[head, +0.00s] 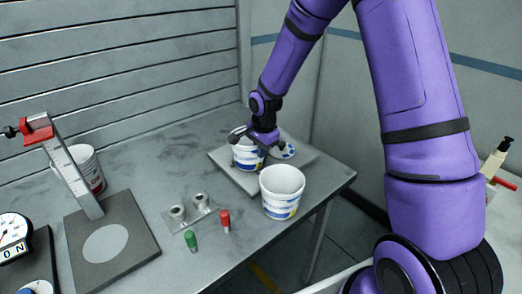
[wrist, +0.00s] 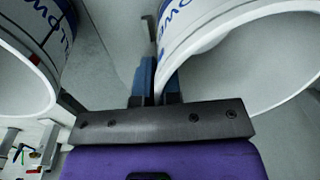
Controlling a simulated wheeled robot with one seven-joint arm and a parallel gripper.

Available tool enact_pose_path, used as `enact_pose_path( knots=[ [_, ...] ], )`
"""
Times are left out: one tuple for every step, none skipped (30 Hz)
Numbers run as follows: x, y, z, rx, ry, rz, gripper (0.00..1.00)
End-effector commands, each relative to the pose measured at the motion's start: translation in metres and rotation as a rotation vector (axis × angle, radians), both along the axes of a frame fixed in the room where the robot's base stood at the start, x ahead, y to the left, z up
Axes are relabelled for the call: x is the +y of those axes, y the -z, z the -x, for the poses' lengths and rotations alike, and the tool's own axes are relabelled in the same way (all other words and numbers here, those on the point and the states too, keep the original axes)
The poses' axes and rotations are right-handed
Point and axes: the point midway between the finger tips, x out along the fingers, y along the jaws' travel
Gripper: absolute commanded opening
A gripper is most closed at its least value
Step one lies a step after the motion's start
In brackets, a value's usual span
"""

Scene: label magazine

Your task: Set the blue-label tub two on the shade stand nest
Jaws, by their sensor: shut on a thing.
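My gripper (head: 262,140) reaches down at the back right of the table. It is shut on the wall of a white tub with a blue label (head: 247,158); this tub fills the right of the wrist view (wrist: 225,38), with the fingers (wrist: 155,80) at its rim. The held tub is over or on a low grey plate (head: 228,174); I cannot tell whether it touches. A round disc with blue spots (head: 285,151) lies on the plate, right of the gripper. A second white tub (head: 282,190) with blue and yellow label marks stands in front, also in the wrist view (wrist: 25,60).
A red peg (head: 225,221) and a green peg (head: 191,241) stand near a small two-socket block (head: 188,210). At left are a clamp stand (head: 75,180) on a dark base and a red-marked tub (head: 91,170). The slatted wall (head: 120,60) closes the back.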

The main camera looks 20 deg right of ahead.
Motion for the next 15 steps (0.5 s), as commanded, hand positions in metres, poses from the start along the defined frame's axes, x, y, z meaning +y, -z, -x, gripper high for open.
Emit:
enact_pose_path(
  knots=[
    [0.0001,-0.0005,-0.0001,0.000,0.000,0.000,0.00],
    [0.0001,-0.0005,-0.0001,0.000,0.000,0.000,0.00],
    [0.0001,-0.0005,-0.0001,0.000,0.000,0.000,0.00],
    [0.0000,-0.0003,-0.0001,0.000,0.000,0.000,0.00],
    [0.0000,0.0001,0.0000,0.000,0.000,0.000,0.00],
    [0.0001,0.0011,0.0000,0.000,0.000,0.000,0.00],
    [0.0002,0.0019,0.0001,0.001,0.000,0.000,0.00],
    [0.0002,0.0027,0.0001,0.001,0.000,0.000,0.00],
    [0.0001,0.0025,0.0000,0.000,0.000,0.000,0.12],
    [0.0001,0.0024,0.0000,0.000,0.000,0.000,0.19],
    [0.0001,0.0024,0.0000,0.000,0.000,0.000,0.26],
    [0.0001,0.0023,0.0000,0.000,0.000,0.000,0.31],
    [0.0001,0.0023,0.0000,0.000,0.000,0.000,0.31],
    [0.0001,0.0023,0.0000,0.000,0.000,0.000,0.31],
    [0.0000,0.0023,0.0000,0.000,0.000,0.000,0.31]
  ],
)
